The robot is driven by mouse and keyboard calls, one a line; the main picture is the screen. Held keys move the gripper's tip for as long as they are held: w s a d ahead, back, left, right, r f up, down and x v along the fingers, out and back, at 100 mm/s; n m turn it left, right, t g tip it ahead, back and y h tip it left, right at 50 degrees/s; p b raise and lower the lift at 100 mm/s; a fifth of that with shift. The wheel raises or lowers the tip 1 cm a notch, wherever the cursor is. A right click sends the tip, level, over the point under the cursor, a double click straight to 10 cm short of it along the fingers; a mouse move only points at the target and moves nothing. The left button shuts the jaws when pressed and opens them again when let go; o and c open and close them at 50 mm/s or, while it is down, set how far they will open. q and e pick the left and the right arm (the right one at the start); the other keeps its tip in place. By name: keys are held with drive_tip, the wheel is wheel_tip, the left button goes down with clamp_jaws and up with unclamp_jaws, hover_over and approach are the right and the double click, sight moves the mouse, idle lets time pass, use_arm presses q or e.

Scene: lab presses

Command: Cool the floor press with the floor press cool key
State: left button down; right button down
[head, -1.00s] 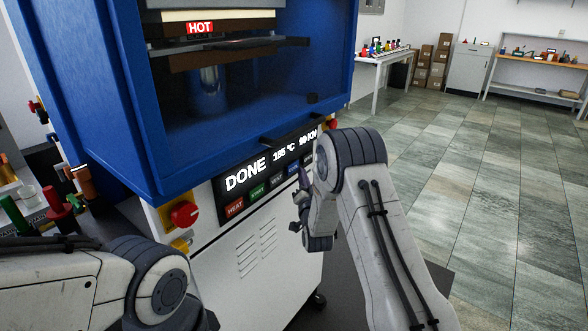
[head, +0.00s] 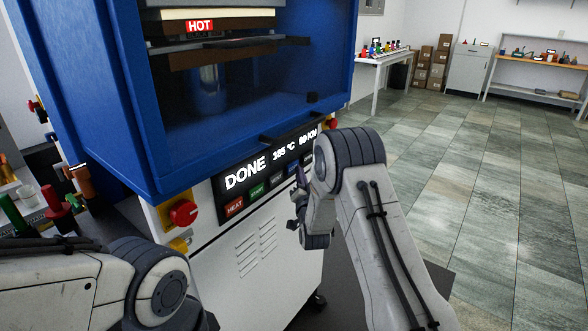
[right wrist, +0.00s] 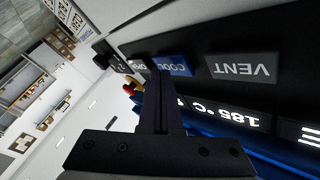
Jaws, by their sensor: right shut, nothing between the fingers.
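The floor press (head: 125,110) is a blue-framed machine on a white cabinet, with a red HOT label on it. Its black panel reads DONE with temperature and force figures. Below is a slanted row of keys, with red HEAT, green START, grey VENT and the blue cool key (head: 292,170). In the right wrist view the blue COOL key (right wrist: 178,66) is partly covered by my right gripper (right wrist: 158,70). That gripper is shut and empty, its tips at the key; contact is unclear. My right gripper (head: 299,200) also shows beside the panel's right part. My left gripper is out of view.
A red knob (head: 183,212) sits at the cabinet's left corner. A dark handle sticks out above the panel. A bench with bottles (head: 50,205) stands at left. Tiled floor (head: 480,180) is free to the right.

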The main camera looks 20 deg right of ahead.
drive_tip(key=shift+w+a, duration=0.25)
drive_tip(key=shift+w, duration=0.05)
idle(0.5)
idle(0.4)
drive_tip(key=shift+s+d+b, duration=0.45)
drive_tip(key=shift+s+d, duration=0.05)
drive_tip(key=shift+s, duration=0.15)
drive_tip(key=shift+s+d+b, duration=0.25)
drive_tip(key=shift+s+d, duration=0.55)
drive_tip(key=shift+s, duration=0.2)
drive_tip(key=shift+s+d+b, duration=0.25)
drive_tip(key=shift+s+d, duration=0.5)
drive_tip(key=shift+s, duration=0.2)
